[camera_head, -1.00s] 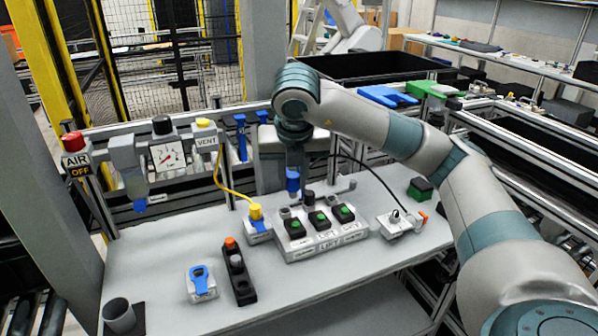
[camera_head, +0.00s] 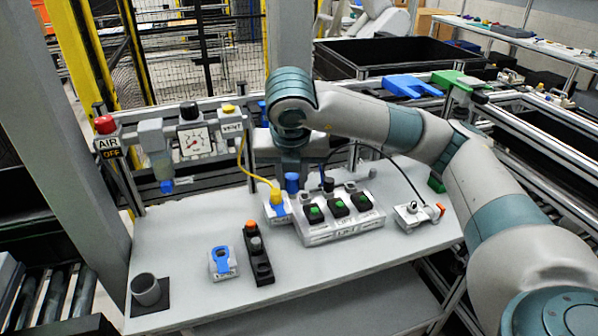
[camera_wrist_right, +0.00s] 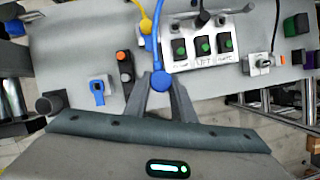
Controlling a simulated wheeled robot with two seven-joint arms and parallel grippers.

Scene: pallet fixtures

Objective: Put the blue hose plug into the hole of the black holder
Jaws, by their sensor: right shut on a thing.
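My right gripper (camera_wrist_right: 161,88) is shut on the blue hose plug (camera_wrist_right: 161,79), with a blue hose rising from it in the wrist view. In the head view the blue plug (camera_head: 291,182) shows below my right wrist, above the back of the table beside the yellow plug; the fingers are mostly hidden. A dark hollow cylinder (camera_head: 146,289) on a black square base, at the table's front left, looks like the black holder; its open top faces up. It also shows at the left of the wrist view (camera_wrist_right: 51,102). The plug is well apart from it. My left gripper is not in view.
A panel with green buttons (camera_head: 338,218) and a small grey box (camera_head: 415,215) are to the right.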

